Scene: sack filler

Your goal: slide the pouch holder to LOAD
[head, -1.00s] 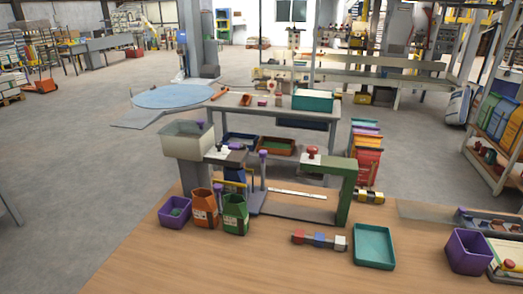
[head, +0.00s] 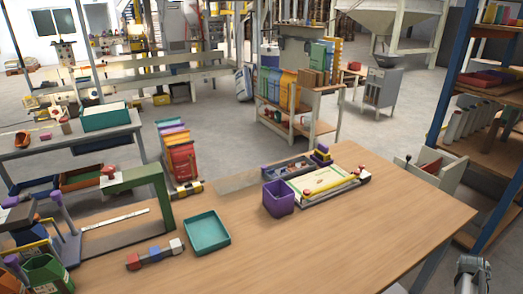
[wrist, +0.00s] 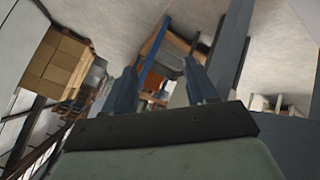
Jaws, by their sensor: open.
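The sack filler stands at the left of the head view, with a green frame (head: 155,180) and a red knob on top. A grey upright piece with a purple knob (head: 56,195) stands beside a white strip (head: 120,218) on its base; it looks like the pouch holder. No LOAD lettering is readable. The left part of the filler is cut off by the picture edge. My gripper (wrist: 162,88) shows in the wrist view, open with nothing between its fingers, far from the filler. A grey part of my arm shows at the head view's bottom right.
On the wooden table are a teal tray (head: 207,233), a bar with coloured blocks (head: 155,254), a purple bin (head: 278,199) and a board with a yellow bar (head: 330,182). The table's right front is clear.

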